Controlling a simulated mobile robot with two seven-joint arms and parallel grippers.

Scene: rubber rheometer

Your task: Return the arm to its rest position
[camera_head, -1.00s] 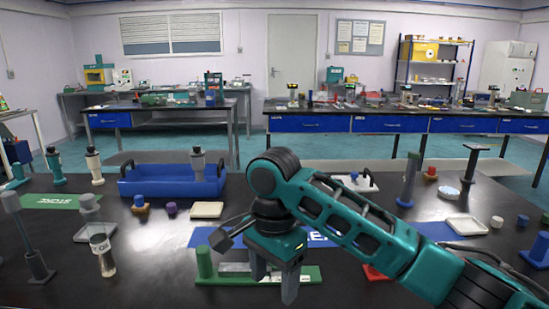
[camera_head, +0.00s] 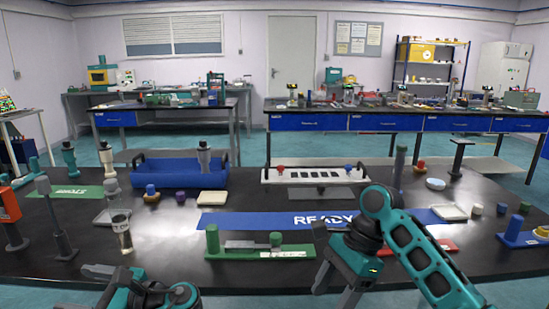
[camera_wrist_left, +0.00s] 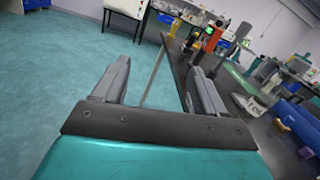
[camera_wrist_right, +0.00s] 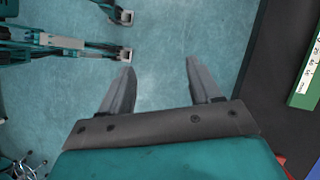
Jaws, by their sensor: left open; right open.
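My right gripper (camera_head: 338,285) hangs at the front edge of the black table, right of centre in the head view. In the right wrist view my right gripper (camera_wrist_right: 160,85) is open and empty, with teal floor between its fingers and the table edge to the right. My left arm shows low at the left front in the head view. In the left wrist view my left gripper (camera_wrist_left: 155,85) is open and empty, pointing over the floor and the table's left end.
The black table (camera_head: 150,250) bears a green fixture (camera_head: 290,251), a blue READY mat (camera_head: 250,222), a blue tray (camera_head: 180,173), a white rack (camera_head: 315,175) and a clear cylinder (camera_head: 122,235). A red mat (camera_head: 440,246) lies beside my right arm. Floor in front is clear.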

